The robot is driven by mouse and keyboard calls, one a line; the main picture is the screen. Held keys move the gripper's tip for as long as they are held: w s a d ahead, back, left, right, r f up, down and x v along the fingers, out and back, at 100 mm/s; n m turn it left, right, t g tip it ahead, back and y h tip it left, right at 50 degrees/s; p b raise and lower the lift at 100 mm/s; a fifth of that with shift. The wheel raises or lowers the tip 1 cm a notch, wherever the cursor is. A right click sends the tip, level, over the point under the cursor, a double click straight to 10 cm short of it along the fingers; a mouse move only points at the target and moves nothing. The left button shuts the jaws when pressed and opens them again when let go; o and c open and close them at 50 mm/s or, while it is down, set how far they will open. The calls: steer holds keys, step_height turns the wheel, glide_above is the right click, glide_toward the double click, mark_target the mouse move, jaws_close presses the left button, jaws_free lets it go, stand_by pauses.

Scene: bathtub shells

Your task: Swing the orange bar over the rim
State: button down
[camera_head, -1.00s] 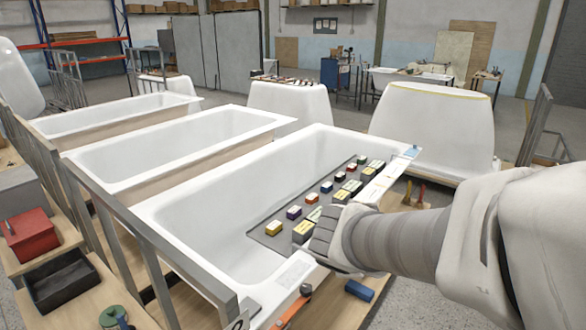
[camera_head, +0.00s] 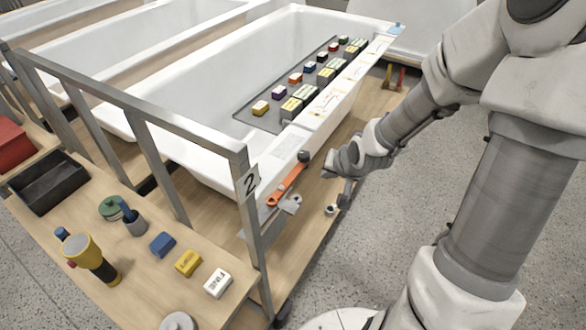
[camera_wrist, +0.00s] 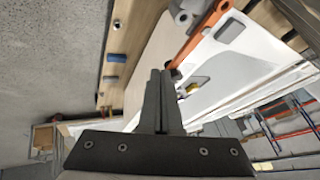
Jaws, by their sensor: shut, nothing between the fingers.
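The orange bar (camera_head: 287,184) is at the near right corner of the white bathtub (camera_head: 340,104), outside its rim. Its lower end meets a grey bracket (camera_head: 291,204), and its upper end has a dark knob. My gripper (camera_head: 330,164) is shut and empty, just right of the knob, outside the tub. In the wrist view, the orange bar (camera_wrist: 203,34) runs diagonally with its dark end close to the fingertips of my gripper (camera_wrist: 161,72). I cannot tell whether they touch.
A metal frame post (camera_head: 252,215) marked 2 stands left of the bar. Small coloured blocks line a grey mat (camera_head: 255,120) on the tub. A wooden bench (camera_head: 150,285) at front left carries a flashlight (camera_head: 90,258) and blocks. Grey floor lies open at right.

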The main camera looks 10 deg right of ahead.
mark_target(289, 180)
steer(key=shift+w+d+f+m, duration=0.1)
steer(key=shift+d+f+m, duration=0.15)
steer(key=shift+m, duration=0.3)
steer(key=shift+w+d+f+m, duration=0.1)
steer(key=shift+f+m, duration=0.2)
steer(key=shift+m, duration=0.25)
steer(key=shift+f, duration=0.1)
steer(key=w+a+f+b, duration=0.3)
steer(key=w+a+f, duration=0.1)
steer(key=w+f, duration=0.3)
steer(key=shift+w+f+b, duration=0.3)
steer(key=shift+w+f, duration=0.1)
steer(key=shift+w, duration=0.45)
steer(key=shift+w, duration=0.1)
